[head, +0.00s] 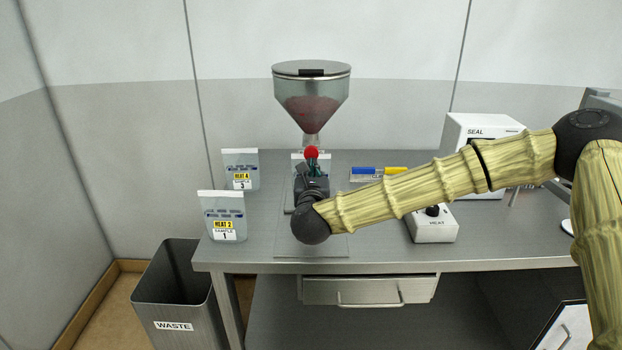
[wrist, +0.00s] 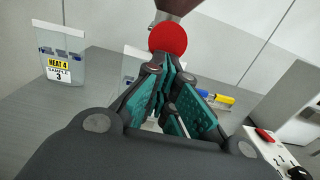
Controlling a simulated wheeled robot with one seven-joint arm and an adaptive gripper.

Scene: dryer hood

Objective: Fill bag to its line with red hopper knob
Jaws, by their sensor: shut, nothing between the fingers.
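The red knob (head: 311,152) is a round ball below the steel hopper (head: 311,85), whose clear cone holds dark reddish material. In the wrist view the knob (wrist: 168,38) shows just beyond my gripper (wrist: 170,78). My gripper (head: 312,166) is shut and empty, with its tips close to the knob; I cannot tell whether they touch. A clear bag (head: 297,157) stands under the hopper spout, mostly hidden behind my gripper. Part of it shows in the wrist view (wrist: 131,64). Its line and fill level are not visible.
Two labelled bags, Sample 3 (head: 240,168) and Sample 1 (head: 223,215), stand at the left of the bench (head: 370,245). A blue-and-yellow tool (head: 380,171) lies right of the hopper. A white seal machine (head: 475,132), a control box (head: 433,226) and a waste bin (head: 180,290) are nearby.

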